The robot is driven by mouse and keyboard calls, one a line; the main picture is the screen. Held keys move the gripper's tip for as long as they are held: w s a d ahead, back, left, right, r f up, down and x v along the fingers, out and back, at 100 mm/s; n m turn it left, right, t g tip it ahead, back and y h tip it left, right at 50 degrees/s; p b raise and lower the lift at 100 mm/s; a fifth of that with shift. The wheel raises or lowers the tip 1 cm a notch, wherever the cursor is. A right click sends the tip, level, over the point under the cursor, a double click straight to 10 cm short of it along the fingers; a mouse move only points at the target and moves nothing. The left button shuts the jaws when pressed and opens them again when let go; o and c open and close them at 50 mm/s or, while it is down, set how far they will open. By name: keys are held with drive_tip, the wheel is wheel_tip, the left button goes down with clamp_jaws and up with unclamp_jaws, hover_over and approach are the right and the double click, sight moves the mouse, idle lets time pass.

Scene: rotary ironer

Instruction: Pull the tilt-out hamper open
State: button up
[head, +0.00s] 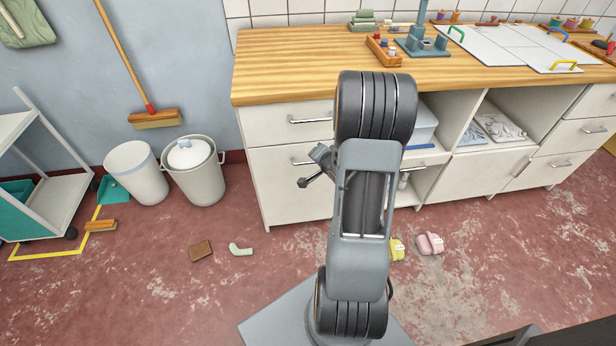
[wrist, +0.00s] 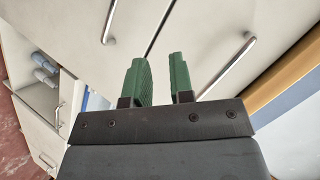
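The panel that looks like the tilt-out hamper (head: 284,190) is the tall white lower front at the left end of the counter. It looks shut. Its bar handle (head: 302,161) is partly hidden by my gripper (head: 311,168). In the wrist view the lower bar handle (wrist: 110,20) stands near the top left, left of and beyond the green fingers. My gripper (wrist: 160,70) is open there, with nothing between the fingers. Its fingertips lie before the white fronts, apart from the handle as seen; their exact distance is unclear.
Above the panel is a drawer with its own bar handle (head: 311,120), also in the wrist view (wrist: 228,66). The wooden counter (head: 275,70) overhangs. A lidded bin (head: 194,175) stands left. A brown block (head: 201,251) and pink slippers (head: 430,244) lie on the floor.

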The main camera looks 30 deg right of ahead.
sight(309, 163)
drive_tip(key=s+d+f+m+t+y+b, duration=0.1)
drive_tip(key=s+f+m+t+b, duration=0.15)
drive_tip(key=f, duration=0.35)
drive_tip(key=s+d+f+m+t+y+b, duration=0.1)
drive_tip(key=f+m+b, duration=0.15)
drive_tip(key=f, duration=0.25)
drive_tip(key=shift+m, duration=0.4)
drive_tip(key=x, duration=0.4)
drive_tip(key=b+x, duration=0.1)
drive_tip(key=x, duration=0.8)
drive_tip(key=shift+w+d, duration=0.25)
drive_tip(key=shift+d, duration=0.1)
clamp_jaws()
